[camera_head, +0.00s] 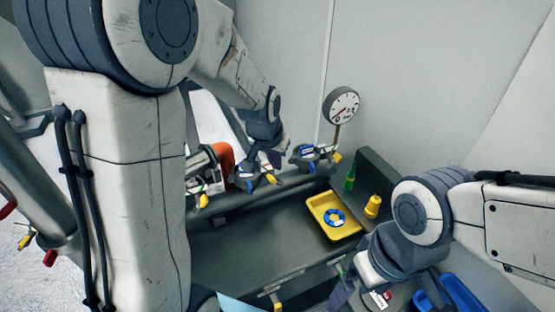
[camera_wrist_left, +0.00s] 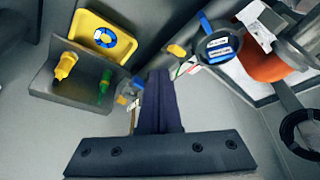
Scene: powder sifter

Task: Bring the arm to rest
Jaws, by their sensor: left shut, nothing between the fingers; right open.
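My left arm reaches in from the left in the head view, over the back of the grey workbench (camera_head: 230,255). My left gripper (camera_head: 272,155) hangs in the air near the sifter equipment, and its outline blends with the blue-labelled parts behind it. In the left wrist view its dark fingers (camera_wrist_left: 160,85) are together with nothing between them. My right gripper (camera_head: 348,282) is low at the right front of the bench, open, with its fingertips partly hidden.
A yellow tray (camera_head: 318,206) holds a blue ring (camera_head: 335,218). Beside it stand a yellow bottle (camera_head: 372,206) and a green bottle (camera_head: 350,182). A round gauge (camera_head: 341,105) rises at the back wall. An orange part (camera_head: 222,160) is left of my left gripper.

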